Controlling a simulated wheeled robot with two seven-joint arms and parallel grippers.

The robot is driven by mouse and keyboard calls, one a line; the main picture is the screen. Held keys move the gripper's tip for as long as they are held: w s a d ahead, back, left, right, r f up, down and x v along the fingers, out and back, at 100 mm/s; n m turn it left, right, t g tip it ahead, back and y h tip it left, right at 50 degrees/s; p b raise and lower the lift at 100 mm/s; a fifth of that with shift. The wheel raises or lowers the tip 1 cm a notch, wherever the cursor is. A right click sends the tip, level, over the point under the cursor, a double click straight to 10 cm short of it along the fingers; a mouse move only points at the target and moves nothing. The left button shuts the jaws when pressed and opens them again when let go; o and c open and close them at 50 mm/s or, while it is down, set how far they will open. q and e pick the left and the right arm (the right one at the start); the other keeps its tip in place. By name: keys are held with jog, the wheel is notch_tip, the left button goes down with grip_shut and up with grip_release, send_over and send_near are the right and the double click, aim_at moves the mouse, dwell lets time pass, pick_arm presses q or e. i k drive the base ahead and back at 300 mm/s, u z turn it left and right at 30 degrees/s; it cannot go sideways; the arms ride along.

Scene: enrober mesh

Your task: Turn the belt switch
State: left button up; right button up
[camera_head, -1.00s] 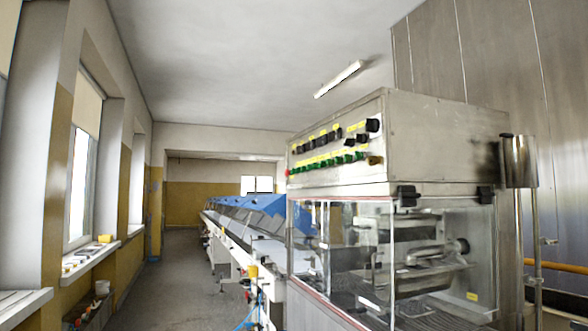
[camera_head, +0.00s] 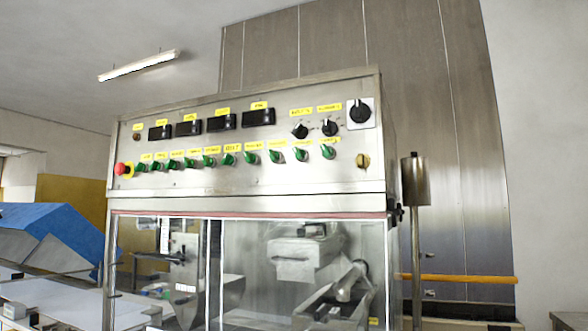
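The control panel (camera_head: 210,185) of the steel machine faces me in the upper middle of the head view. It carries a row of green switches (camera_head: 228,159) with yellow labels too small to read, so I cannot tell which is the belt switch. Above them at the right are two black knobs (camera_head: 329,128) and a larger black rotary switch (camera_head: 360,112) on a pale plate. A brass-coloured switch (camera_head: 362,161) sits below that. A red emergency button (camera_head: 122,169) is at the panel's left end. Neither of my grippers shows.
Below the panel is a clear-walled enclosure (camera_head: 245,270) with machine parts inside. A steel cylinder on a post (camera_head: 415,181) and an orange rail (camera_head: 459,279) stand at the right. A blue-covered conveyor (camera_head: 54,237) is at the left.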

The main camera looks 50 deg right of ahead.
aim_at(228, 159)
jog(key=z, duration=1)
jog(key=i, duration=0.85)
jog(key=z, duration=0.8)
